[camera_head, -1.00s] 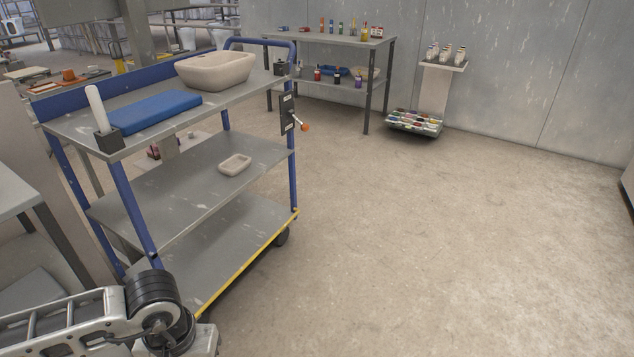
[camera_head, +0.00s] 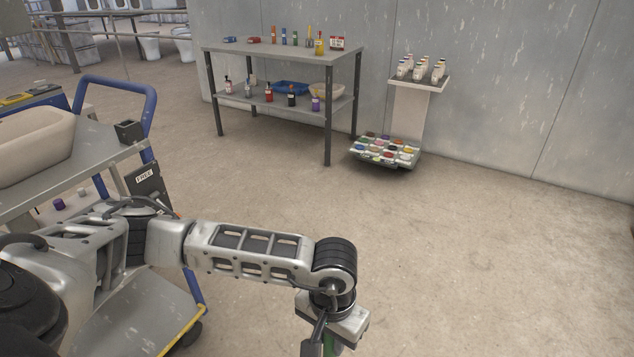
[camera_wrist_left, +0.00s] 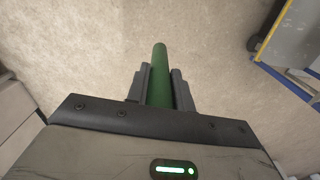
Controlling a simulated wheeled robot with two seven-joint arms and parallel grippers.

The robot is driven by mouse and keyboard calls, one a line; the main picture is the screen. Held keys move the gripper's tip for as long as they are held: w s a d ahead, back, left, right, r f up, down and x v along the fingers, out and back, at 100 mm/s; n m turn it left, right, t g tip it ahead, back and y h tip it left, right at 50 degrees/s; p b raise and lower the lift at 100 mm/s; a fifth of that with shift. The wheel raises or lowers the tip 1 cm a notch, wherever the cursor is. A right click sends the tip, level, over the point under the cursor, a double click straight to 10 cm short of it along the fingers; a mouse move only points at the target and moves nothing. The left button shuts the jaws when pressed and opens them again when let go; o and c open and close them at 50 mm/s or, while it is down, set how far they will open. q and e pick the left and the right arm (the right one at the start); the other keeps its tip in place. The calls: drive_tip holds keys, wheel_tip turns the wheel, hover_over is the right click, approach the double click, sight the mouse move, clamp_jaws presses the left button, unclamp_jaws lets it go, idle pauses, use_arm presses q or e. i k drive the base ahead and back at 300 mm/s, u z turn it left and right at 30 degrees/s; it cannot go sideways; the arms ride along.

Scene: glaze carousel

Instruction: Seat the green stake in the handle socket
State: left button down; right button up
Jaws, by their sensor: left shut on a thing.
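The green stake (camera_wrist_left: 160,75) is held between the two fingers of my left gripper (camera_wrist_left: 160,88) in the left wrist view and points away from the palm. In the head view, my left gripper (camera_head: 329,338) is low at the bottom edge, over open floor, with a bit of green showing at it. The handle socket (camera_head: 129,131) is a small dark square block on the cart's top deck, beside the blue push handle (camera_head: 150,105). It looks empty. The gripper is well to the right of it, apart from it. My right gripper is not in view.
The cart (camera_head: 100,165) stands at the left, with a beige basin (camera_head: 35,150) on top and a panel marked FREE (camera_head: 147,180) below the handle. A grey table (camera_head: 285,55) with paints and a white stand (camera_head: 408,110) are at the back wall. The right floor is clear.

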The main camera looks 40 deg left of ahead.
sight(147, 310)
drive_tip(key=u, duration=0.4)
drive_tip(key=i, duration=1.7)
drive_tip(key=u, duration=1.1)
